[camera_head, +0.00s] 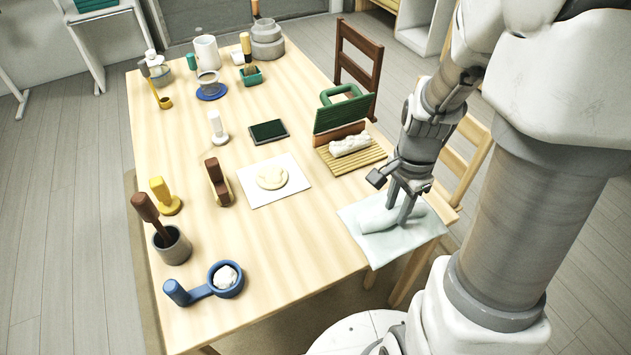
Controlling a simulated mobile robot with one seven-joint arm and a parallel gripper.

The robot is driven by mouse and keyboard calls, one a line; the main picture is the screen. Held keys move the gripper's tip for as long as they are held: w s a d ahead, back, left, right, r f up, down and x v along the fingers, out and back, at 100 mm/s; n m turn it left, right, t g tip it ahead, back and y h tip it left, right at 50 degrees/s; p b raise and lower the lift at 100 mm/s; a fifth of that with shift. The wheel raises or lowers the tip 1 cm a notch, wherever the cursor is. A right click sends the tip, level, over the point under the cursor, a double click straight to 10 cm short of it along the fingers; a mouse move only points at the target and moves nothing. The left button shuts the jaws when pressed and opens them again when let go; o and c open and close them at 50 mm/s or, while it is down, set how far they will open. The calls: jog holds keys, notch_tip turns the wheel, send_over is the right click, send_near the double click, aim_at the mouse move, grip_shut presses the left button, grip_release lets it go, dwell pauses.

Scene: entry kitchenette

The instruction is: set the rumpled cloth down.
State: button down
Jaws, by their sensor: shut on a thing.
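The rumpled cloth (377,217) is a pale, whitish-green bundle at the table's right front corner. It lies on or just above a flat pale sheet (385,250); I cannot tell whether the two are one piece. My gripper (401,208) points down over the bundle's right part, with its fingers shut on the cloth. The fingers hide part of the bundle. Whether its underside touches the sheet is hard to see.
A slatted mat (365,158) with a white lumpy roll and a green board (340,113) stands behind. A white sheet with dough (272,177) lies left. A blue ladle-like cup (226,279) sits front left. Chairs (465,160) stand close on the right. The front middle table is clear.

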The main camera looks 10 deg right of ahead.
jog(key=w+a+f, duration=0.2)
jog(key=a, duration=0.1)
jog(key=w+a+f+b, duration=0.1)
jog(key=a+f, duration=0.1)
jog(key=a, duration=0.1)
jog(key=w+a+f+b, duration=0.1)
jog(key=w+a+f, duration=0.1)
jog(key=a+f, duration=0.1)
jog(key=shift+w+a, duration=0.3)
jog(key=shift+f+b, duration=0.7)
jog(key=shift+f, duration=1.15)
jog(key=shift+f, duration=0.2)
jog(key=c, duration=0.5)
grip_release()
jog(key=shift+c, duration=0.2)
